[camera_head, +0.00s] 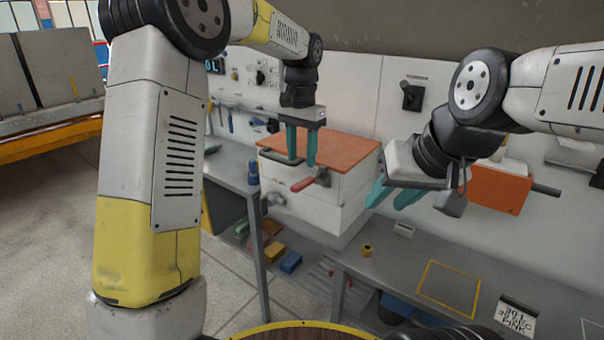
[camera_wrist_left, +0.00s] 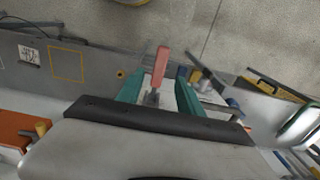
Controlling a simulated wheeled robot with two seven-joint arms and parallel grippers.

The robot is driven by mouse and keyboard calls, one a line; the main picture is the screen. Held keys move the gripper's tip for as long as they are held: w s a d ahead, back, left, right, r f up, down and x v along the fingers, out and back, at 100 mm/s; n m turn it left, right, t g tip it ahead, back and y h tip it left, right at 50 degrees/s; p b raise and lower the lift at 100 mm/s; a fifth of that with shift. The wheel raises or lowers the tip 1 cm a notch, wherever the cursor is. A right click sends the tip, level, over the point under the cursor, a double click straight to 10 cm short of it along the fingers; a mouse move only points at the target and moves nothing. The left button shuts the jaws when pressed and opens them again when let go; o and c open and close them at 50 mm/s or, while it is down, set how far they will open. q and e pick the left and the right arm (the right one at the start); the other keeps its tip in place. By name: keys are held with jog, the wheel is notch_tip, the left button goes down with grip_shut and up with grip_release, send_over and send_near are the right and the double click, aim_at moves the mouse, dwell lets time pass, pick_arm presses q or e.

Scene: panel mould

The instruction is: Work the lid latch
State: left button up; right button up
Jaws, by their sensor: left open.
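A white box (camera_head: 310,211) with an orange lid (camera_head: 325,150) stands on the grey bench. On its front is a latch with a red handle (camera_head: 302,185) on a dark pivot (camera_head: 323,177); the handle points left and slightly down. My left gripper (camera_head: 301,162) is open, its teal fingers pointing down just above the handle. In the left wrist view the red handle (camera_wrist_left: 162,62) appears between the spread fingertips (camera_wrist_left: 160,82), with a gap on each side. Contact is not visible. My right gripper (camera_head: 393,198) is open and empty, right of the box.
A grey bench (camera_head: 400,262) carries a yellow-outlined square (camera_head: 450,288), a small yellow piece (camera_head: 367,250) and a handwritten card (camera_head: 516,316). An orange box (camera_head: 499,188) is behind my right arm. A tool panel stands behind. Coloured blocks (camera_head: 290,262) lie below the bench.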

aim_at(301, 182)
pick_arm(q)
notch_tip(301, 182, down, 7)
jog(key=shift+f, duration=0.15)
jog(key=shift+c, duration=0.2)
grip_shut()
dwell(1.4)
